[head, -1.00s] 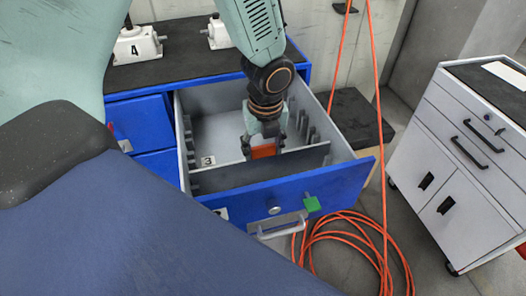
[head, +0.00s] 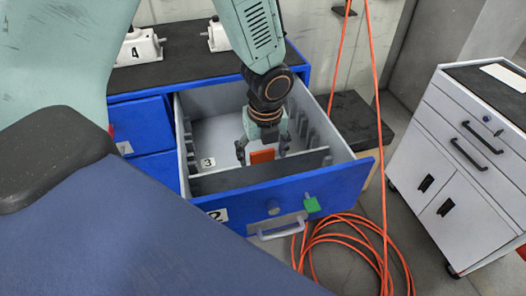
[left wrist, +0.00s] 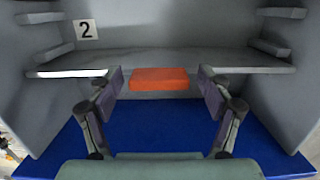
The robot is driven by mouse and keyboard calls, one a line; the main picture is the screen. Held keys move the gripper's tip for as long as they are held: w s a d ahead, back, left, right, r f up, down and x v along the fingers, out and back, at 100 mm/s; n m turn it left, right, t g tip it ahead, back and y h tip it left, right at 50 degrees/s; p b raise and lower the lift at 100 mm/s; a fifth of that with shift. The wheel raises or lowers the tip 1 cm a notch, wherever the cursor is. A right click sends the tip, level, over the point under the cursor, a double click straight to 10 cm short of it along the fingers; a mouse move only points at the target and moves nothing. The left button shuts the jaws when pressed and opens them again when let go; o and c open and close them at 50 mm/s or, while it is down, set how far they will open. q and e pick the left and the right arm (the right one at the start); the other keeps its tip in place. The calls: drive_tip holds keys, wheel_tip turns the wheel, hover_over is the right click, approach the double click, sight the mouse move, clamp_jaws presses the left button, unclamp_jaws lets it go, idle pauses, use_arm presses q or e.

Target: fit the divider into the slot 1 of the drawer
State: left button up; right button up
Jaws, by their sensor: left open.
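The divider (head: 225,180) is a dark grey plate standing across the open drawer (head: 345,185), near its front panel. An orange grip block (head: 262,156) sits at the middle of its top edge. In the left wrist view the divider (left wrist: 60,67) spans between the ribbed side walls, with the orange block (left wrist: 160,79) centred. I cannot tell how deep its ends sit, and no slot 1 label is visible. My left gripper (head: 263,151) is open, its fingers apart on either side of the orange block. It also shows in the left wrist view (left wrist: 160,80). My right gripper is not in view.
A green tag (head: 312,204) and a handle (head: 280,228) are at the drawer front. An orange hose (head: 345,250) lies on the floor. A white cabinet (head: 460,170) stands right.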

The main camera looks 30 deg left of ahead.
use_arm(q)
wheel_tip(320, 180, up, 12)
drive_tip(key=d+p, duration=0.1)
drive_tip(key=p, duration=0.2)
drive_tip(key=shift+s, duration=0.35)
drive_tip(key=shift+s, duration=0.1)
drive_tip(key=f+b, duration=0.1)
drive_tip(key=f, duration=0.3)
drive_tip(key=f+b, duration=0.1)
drive_tip(key=f, duration=0.3)
drive_tip(key=w+a+f+b, duration=0.1)
drive_tip(key=f, duration=0.3)
drive_tip(key=shift+f, duration=0.15)
wheel_tip(320, 180, up, 2)
drive_tip(key=shift+w+p, duration=0.15)
drive_tip(key=shift+p, duration=0.15)
drive_tip(key=shift+r, duration=0.25)
drive_tip(key=shift+s+r, duration=0.25)
drive_tip(key=shift+w+f, duration=0.1)
drive_tip(key=shift+w, duration=0.05)
